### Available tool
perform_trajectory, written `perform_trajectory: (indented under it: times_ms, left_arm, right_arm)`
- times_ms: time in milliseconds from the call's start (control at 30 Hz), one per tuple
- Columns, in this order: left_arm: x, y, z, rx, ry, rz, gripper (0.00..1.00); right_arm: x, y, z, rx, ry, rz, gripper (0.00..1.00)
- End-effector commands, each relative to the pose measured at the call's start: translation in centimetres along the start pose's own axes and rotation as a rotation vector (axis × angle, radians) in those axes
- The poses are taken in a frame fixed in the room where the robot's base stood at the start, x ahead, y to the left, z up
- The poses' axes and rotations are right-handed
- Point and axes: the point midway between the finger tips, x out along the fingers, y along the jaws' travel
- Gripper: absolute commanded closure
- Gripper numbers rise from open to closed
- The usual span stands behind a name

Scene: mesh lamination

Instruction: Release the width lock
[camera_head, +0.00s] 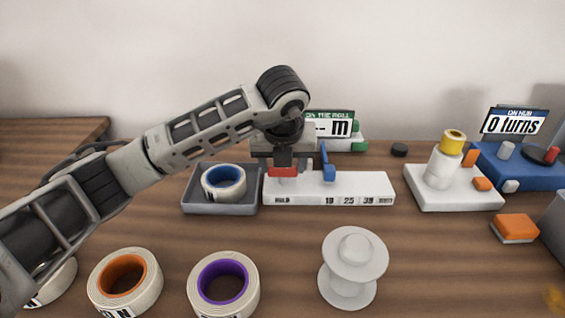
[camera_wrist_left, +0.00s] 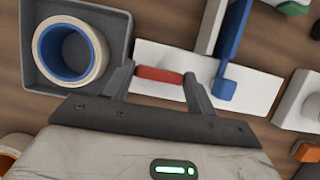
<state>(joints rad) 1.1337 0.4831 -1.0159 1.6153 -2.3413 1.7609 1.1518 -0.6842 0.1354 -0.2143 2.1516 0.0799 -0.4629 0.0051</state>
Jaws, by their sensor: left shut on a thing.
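A white block device (camera_head: 345,186) stands mid-table with printed labels on its front, "HOLD" at the left and numbers at the right. A red bar (camera_head: 283,172) sits at its left end. In the left wrist view the red bar (camera_wrist_left: 159,75) lies between my left gripper's (camera_wrist_left: 158,82) two fingers, which are shut on it. In the head view my left gripper (camera_head: 283,168) reaches down onto it from above. A blue upright piece (camera_head: 328,172) stands on the device just right of the red bar. My right gripper is not in view.
A grey tray (camera_head: 220,208) with a blue-cored roll (camera_head: 223,182) stands close left of the device. Rolls with orange (camera_head: 125,282) and purple (camera_head: 223,286) cores and a white spool (camera_head: 353,268) stand in front. A white stand (camera_head: 453,190) is at the right.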

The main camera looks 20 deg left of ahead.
Motion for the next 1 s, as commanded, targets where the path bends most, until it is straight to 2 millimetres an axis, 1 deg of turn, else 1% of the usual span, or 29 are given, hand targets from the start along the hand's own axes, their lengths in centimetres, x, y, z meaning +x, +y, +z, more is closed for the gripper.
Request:
perform_trajectory:
  times_ms: [33, 67, 100, 367, 467, 533, 667, 867, 900, 967, 1000]
  left_arm:
    - [-0.1, 0.0, 0.1, -0.006, -0.003, -0.001, 0.41]
    - [-0.1, 0.0, 0.1, -0.006, -0.003, -0.001, 0.33]
    - [-0.1, 0.0, 0.1, -0.005, -0.003, -0.001, 0.22]
    - [-0.1, 0.0, 0.1, -0.003, -0.001, -0.001, 0.22]
    - [-0.4, 0.0, 0.1, -0.002, -0.002, -0.001, 0.22]
    - [-1.1, 0.0, 0.1, -0.002, -0.003, -0.003, 0.22]
    - [-3.5, -0.1, 0.1, -0.001, -0.006, -0.004, 0.22]
    - [-8.4, 0.0, 0.1, -0.001, -0.008, -0.004, 0.22]
    - [-9.4, 0.0, 0.2, -0.002, -0.007, -0.004, 0.22]
    - [-10.8, 0.0, 0.1, -0.001, -0.007, -0.003, 0.22]
    - [-11.9, 0.0, 0.3, -0.002, -0.010, -0.002, 0.22]
  right_arm:
    - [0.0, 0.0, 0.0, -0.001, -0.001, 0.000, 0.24]
    - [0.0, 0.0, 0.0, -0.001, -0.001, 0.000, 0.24]
    - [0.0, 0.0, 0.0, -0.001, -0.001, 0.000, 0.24]
    - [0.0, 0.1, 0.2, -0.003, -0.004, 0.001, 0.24]
    - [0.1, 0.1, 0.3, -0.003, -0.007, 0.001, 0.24]
    - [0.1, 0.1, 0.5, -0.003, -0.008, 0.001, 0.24]
    - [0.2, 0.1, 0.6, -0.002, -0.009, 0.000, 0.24]
    - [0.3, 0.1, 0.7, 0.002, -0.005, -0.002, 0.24]
    - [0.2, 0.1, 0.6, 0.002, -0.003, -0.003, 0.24]
    - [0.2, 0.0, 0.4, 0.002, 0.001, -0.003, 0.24]
    - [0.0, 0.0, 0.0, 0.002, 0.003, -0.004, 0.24]
